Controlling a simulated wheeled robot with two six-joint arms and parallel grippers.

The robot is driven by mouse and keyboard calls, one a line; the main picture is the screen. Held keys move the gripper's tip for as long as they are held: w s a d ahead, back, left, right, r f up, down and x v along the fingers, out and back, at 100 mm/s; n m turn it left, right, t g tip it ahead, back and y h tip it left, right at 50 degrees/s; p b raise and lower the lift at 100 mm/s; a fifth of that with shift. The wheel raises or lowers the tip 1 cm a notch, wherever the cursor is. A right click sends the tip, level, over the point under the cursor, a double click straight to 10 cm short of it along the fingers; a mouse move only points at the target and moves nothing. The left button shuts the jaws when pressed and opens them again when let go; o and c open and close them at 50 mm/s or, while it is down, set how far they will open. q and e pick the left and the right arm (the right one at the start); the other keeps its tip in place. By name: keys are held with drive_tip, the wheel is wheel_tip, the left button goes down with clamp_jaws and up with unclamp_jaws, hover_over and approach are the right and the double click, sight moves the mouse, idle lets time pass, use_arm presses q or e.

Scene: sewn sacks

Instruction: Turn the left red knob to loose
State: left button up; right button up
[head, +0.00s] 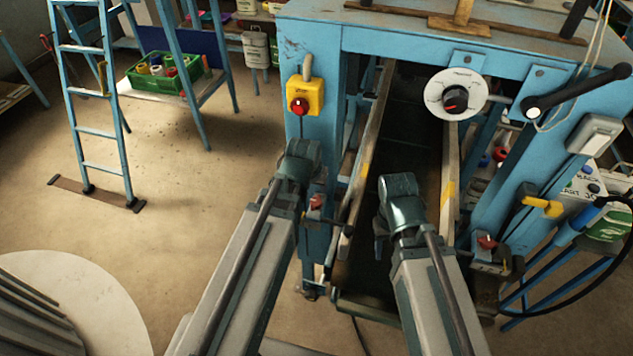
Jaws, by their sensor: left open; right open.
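A small red knob (316,202) sits low on the left side of the blue machine frame, just right of my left gripper; my gripper and arm partly crowd it. A second red knob (487,242) is on the right side of the frame. My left gripper (303,154) is open, in front of the left blue post, above the left knob in the picture; I cannot tell its distance from the post. My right gripper (398,190) is open and empty over the dark belt (402,130), left of the right knob. The knob's pointer setting is too small to read.
A yellow box with a red button (299,106) is on the left post. A white dial (456,95) and a black-handled lever (577,91) are on the front beam. A blue ladder (92,100) and green crate (166,78) stand left.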

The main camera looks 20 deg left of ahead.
use_arm(q)
drive_tip(key=p+v, duration=0.5)
drive_tip(key=v, duration=0.1)
drive_tip(key=shift+r, duration=0.2)
drive_tip(key=shift+s, duration=0.15)
